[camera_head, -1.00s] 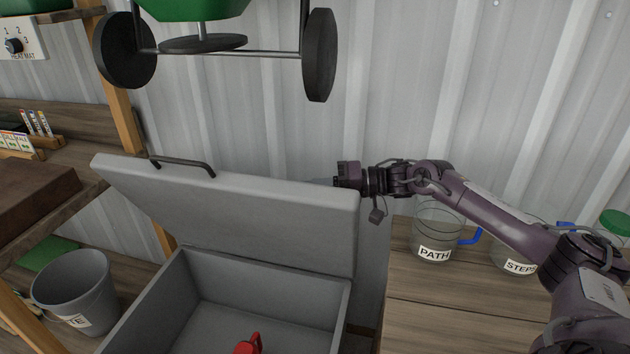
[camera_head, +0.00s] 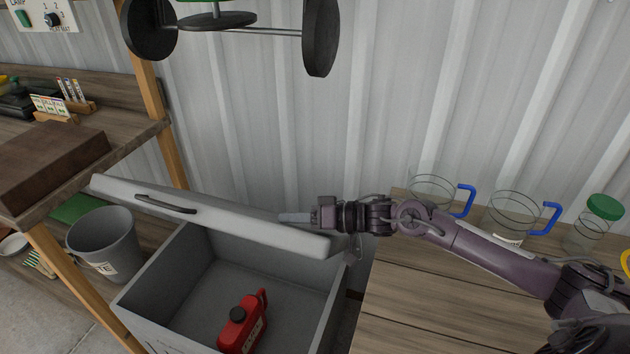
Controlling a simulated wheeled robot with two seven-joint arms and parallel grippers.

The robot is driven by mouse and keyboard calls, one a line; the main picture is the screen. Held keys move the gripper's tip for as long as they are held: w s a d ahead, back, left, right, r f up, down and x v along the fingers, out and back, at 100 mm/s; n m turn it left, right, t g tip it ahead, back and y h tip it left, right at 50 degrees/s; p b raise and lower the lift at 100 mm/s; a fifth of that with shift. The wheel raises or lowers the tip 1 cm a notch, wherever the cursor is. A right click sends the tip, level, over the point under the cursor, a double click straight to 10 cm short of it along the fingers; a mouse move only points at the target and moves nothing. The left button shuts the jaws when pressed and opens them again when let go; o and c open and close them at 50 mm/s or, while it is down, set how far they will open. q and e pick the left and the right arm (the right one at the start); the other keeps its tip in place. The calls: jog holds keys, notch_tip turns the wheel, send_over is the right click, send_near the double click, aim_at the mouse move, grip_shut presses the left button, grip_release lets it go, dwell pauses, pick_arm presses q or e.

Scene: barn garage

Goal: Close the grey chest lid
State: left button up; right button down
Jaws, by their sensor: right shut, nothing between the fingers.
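The grey chest (camera_head: 150,303) stands open in the lower middle of the head view. Its lid (camera_head: 235,226) is tilted partway down, with a dark handle (camera_head: 165,204) near its left end. My right gripper (camera_head: 284,217) is shut and empty, its fingers pointing left just above the lid's upper side near the right end. I cannot tell whether the fingers touch the lid. A red can (camera_head: 241,327) with a dark cap lies inside the chest. My left gripper is not in view.
A wooden bench (camera_head: 400,305) on the right holds clear jugs (camera_head: 511,216) with blue handles and a green-lidded jar (camera_head: 594,227). A grey bucket (camera_head: 105,245) and a wooden shelf post (camera_head: 72,272) stand left of the chest. A corrugated wall is behind.

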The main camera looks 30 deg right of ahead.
jog(key=s+a+f+n, duration=0.1)
jog(key=s+a+f, duration=0.5)
jog(key=f, duration=0.3)
jog(key=shift+a+f+h, duration=0.3)
jog(key=shift+a, duration=0.15)
